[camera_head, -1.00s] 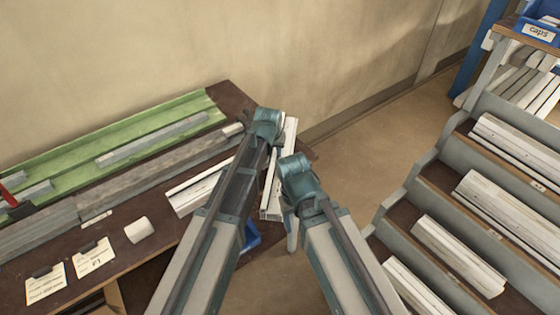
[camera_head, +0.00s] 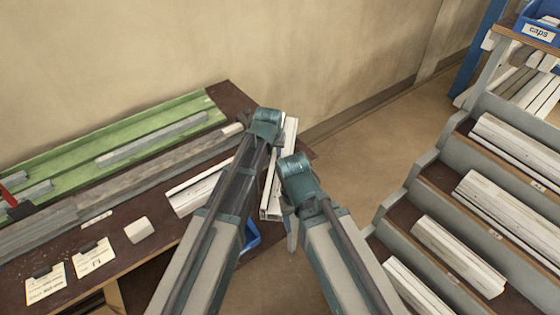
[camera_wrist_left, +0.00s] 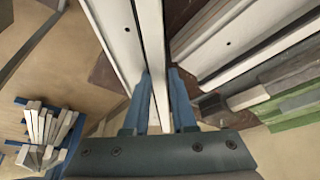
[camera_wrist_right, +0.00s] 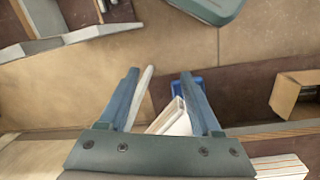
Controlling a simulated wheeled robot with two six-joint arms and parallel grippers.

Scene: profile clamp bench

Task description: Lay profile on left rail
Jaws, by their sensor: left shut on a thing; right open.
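A long white profile (camera_head: 270,192) is upright or tilted beside the bench's right end. My left gripper (camera_wrist_left: 157,90) is shut on the white profile (camera_wrist_left: 154,45), which runs up between its fingers in the left wrist view. In the head view my arms hide much of it. My right gripper (camera_wrist_right: 162,85) is open, close to the profile's right side in the head view; a white piece end (camera_wrist_right: 176,118) shows behind its fingers. A long grey rail (camera_head: 130,178) lies along the bench; I cannot tell which part is the left rail.
A green bed (camera_head: 90,140) with grey bars lies at the bench's back. A stepped rack (camera_head: 450,205) with white profiles stands right. Open floor lies between.

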